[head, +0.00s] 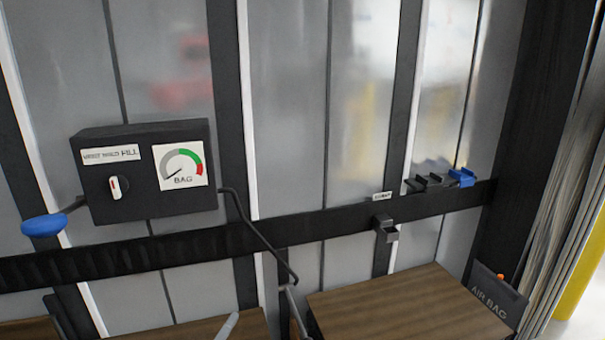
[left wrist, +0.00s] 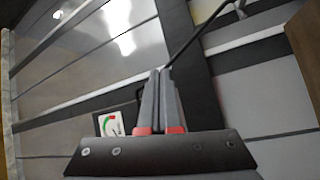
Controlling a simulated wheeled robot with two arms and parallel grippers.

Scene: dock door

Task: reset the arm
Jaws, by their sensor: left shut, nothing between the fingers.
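My left gripper (head: 229,326) shows in the head view only as a light grey tip at the bottom edge, left of the hose end. In the left wrist view its two grey fingers (left wrist: 160,78), with red parts at their base, are together and hold nothing. A black hose (head: 262,240) hangs from the control box and ends in a grey nozzle (head: 293,305). In the left wrist view the hose (left wrist: 195,35) runs beyond the fingertips; I cannot tell whether they touch it. My right gripper is in neither view.
The black control box (head: 146,215) has a knob, a BAG gauge (head: 181,167) and a blue-ended lever (head: 43,225). A black rail (head: 330,222) carries a bracket (head: 385,229) and clips (head: 428,183). Wooden boxes (head: 400,310) stand below, with a grey air bag (head: 497,293) at right.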

